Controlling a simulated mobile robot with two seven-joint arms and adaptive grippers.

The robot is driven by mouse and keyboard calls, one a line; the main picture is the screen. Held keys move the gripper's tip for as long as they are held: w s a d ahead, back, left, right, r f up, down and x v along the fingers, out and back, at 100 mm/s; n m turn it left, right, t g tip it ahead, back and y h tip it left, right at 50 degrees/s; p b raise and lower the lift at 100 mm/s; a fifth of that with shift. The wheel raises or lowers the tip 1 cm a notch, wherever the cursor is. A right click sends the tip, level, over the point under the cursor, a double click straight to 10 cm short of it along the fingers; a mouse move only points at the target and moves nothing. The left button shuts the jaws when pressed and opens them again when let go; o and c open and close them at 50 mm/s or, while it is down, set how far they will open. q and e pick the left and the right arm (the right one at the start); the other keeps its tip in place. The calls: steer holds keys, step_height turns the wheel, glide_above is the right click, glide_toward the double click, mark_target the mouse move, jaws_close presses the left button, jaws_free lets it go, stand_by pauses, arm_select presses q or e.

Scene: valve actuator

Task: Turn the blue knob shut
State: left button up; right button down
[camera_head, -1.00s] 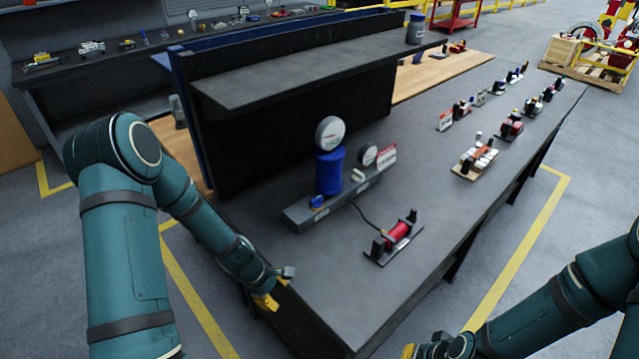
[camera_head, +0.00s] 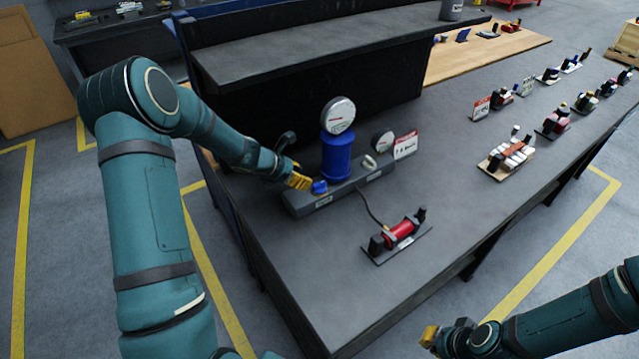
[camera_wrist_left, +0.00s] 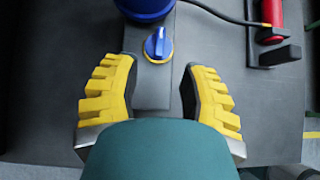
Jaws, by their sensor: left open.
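The blue knob (camera_head: 319,187) sits on the left end of a grey base block (camera_head: 345,190) on the dark workbench. In the left wrist view the knob (camera_wrist_left: 158,45) lies just ahead of and between the spread yellow fingers, with its ridge pointing roughly up and down the picture. My left gripper (camera_head: 300,181) is open, close to the knob on its left side; the wrist view shows the yellow fingers (camera_wrist_left: 157,95) apart, with nothing between the pads but the block below. My right gripper (camera_head: 430,338) is low at the bottom right, away from the bench; its fingers are too small to read.
A blue cylinder (camera_head: 337,157) with a round gauge (camera_head: 338,115) stands right behind the knob. A smaller gauge (camera_head: 383,140) and a sign (camera_head: 405,145) are further right. A raised shelf (camera_head: 330,50) overhangs behind.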

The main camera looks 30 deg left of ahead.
mark_target(319, 184)
arm_select(q)
steer(key=x, duration=0.9)
steer(key=shift+s, duration=0.1)
jaws_close()
